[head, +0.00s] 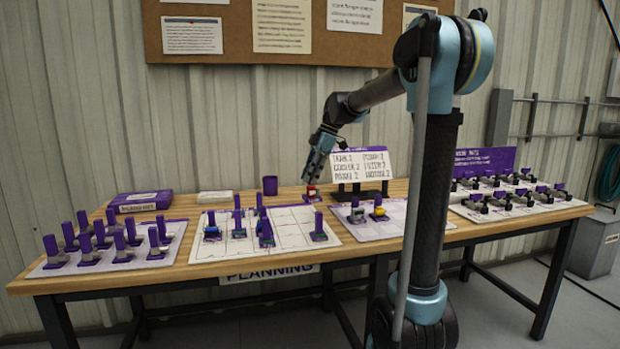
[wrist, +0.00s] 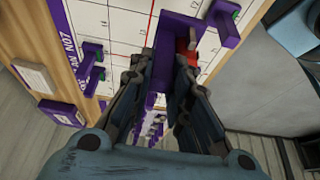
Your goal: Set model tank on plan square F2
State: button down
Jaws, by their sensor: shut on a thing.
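My gripper (head: 312,180) is above the back of the table, just behind the plan sheet's right side. It is shut on a small red and purple model (head: 311,193); I cannot tell if this is the model tank. In the wrist view, my gripper (wrist: 168,72) has the model's purple part (wrist: 181,28) between its fingers, with the red part (wrist: 187,46) beside it. The fingers hide some of it. The white plan sheet (head: 290,216) has red grid lines and carries several purple-handled models. Its square labels are too small to read, so I cannot pick out F2.
A board of purple pieces (head: 86,263) lies left. A tray with two models (head: 399,225) and a board of dark pieces (head: 520,208) lie right. A white lettered sign (head: 361,166), purple cup (head: 270,186) and purple box (head: 140,203) stand at the back.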

aim_at(311, 199)
dwell(0.3)
jog(key=shift+f, duration=2.75)
jog(key=shift+f, duration=0.2)
jog(key=shift+f, duration=1.65)
jog(key=shift+f, duration=0.65)
jog(key=c, duration=1.4)
grip_release()
jog(key=shift+r, duration=0.7)
jog(key=shift+r, duration=3.4)
